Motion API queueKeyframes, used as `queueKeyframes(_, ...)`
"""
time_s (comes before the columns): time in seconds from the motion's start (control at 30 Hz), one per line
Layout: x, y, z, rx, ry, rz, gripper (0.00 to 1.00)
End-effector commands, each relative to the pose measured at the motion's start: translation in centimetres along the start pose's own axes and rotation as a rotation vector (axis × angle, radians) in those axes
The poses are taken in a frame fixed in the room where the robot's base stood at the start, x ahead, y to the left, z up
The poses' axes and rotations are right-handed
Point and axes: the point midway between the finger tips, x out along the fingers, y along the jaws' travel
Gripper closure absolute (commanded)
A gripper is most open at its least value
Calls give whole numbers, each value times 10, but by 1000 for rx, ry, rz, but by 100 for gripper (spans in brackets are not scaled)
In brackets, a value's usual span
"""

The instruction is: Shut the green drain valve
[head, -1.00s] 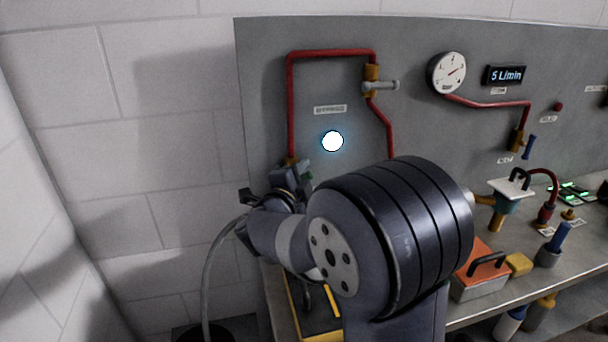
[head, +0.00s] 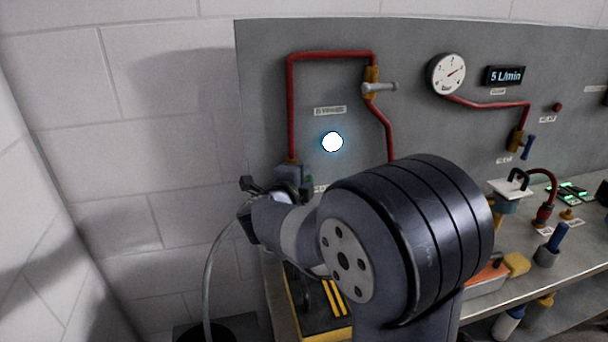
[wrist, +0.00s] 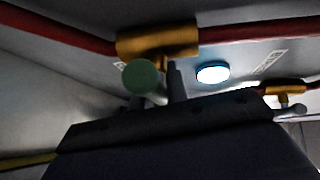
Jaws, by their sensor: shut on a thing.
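The green drain valve shows in the wrist view as a brass body (wrist: 172,41) on a red pipe, with a round green handle end (wrist: 140,77) below it. My gripper (wrist: 156,88) is shut on the green handle, with a dark finger visible just right of it. The handle's exact angle is hard to read. In the head view my gripper (head: 291,177) is at the lower left of the panel, at the foot of the red pipe. It hides most of the valve there; only a small green bit (head: 309,180) shows beside it.
A lit white button (head: 332,142) and a second brass valve with a grey lever (head: 380,87) are above on the panel. A gauge (head: 446,73) and a "5 L/min" display (head: 505,76) are further right. A black-and-yellow item (head: 325,315) lies below my arm.

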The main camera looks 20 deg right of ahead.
Motion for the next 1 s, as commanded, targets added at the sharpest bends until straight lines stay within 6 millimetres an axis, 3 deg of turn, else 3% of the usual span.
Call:
queueKeyframes(0.17,0,1,0,2,0,1,100)
queueKeyframes(0.2,0,1,0,2,0,1,84)
queueKeyframes(0.43,0,1,0,1,0,0,65)
queueKeyframes(0.77,-5,0,0,1,-1,-2,64)
queueKeyframes(1.0,-47,0,2,1,-5,-3,64)
